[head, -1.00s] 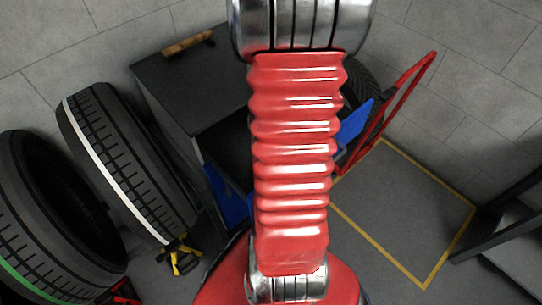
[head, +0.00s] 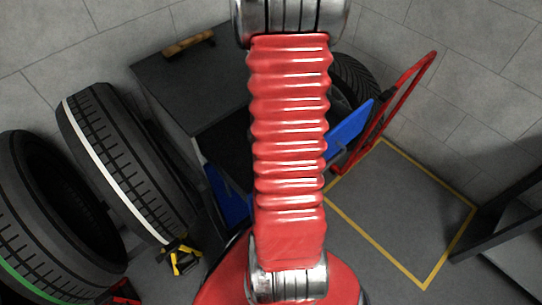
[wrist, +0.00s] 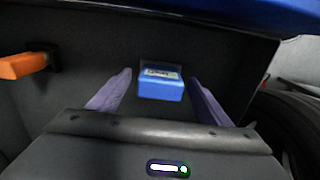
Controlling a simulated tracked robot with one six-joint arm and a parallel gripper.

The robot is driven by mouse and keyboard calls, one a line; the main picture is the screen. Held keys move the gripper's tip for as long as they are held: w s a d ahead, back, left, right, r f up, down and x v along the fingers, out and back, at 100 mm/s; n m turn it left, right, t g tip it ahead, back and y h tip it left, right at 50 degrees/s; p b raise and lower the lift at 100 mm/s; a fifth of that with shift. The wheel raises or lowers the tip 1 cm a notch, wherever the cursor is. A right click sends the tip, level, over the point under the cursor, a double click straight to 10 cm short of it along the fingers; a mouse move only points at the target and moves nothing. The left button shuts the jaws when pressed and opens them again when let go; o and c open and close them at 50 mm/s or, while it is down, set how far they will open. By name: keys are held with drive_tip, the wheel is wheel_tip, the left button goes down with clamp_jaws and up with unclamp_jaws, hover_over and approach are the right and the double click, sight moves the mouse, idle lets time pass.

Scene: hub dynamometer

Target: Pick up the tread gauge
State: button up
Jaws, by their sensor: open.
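A small blue block with a pale label, which I take to be the tread gauge (wrist: 160,85), lies on a dark surface in the wrist view. My gripper (wrist: 160,76) shows as two purple fingers, open, one on each side of the block in the picture. Gaps show between the block and both fingers. I cannot tell how far the fingertips are above the surface. In the head view my red arm covers the middle, and neither the gripper nor the block shows.
An orange-handled tool (wrist: 24,65) lies left of the fingers. A blue edge (wrist: 200,12) crosses the wrist view's top. A dark cabinet (head: 175,85) with a wooden-handled tool (head: 189,44) stands behind my arm. Tyres (head: 125,160) stand left, a red hand truck (head: 400,100) right.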

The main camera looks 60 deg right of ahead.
drive_tip(key=c, duration=1.2)
drive_tip(key=shift+r, duration=0.15)
wheel_tip(320, 180, up, 10)
drive_tip(key=shift+f, duration=0.1)
idle(0.8)
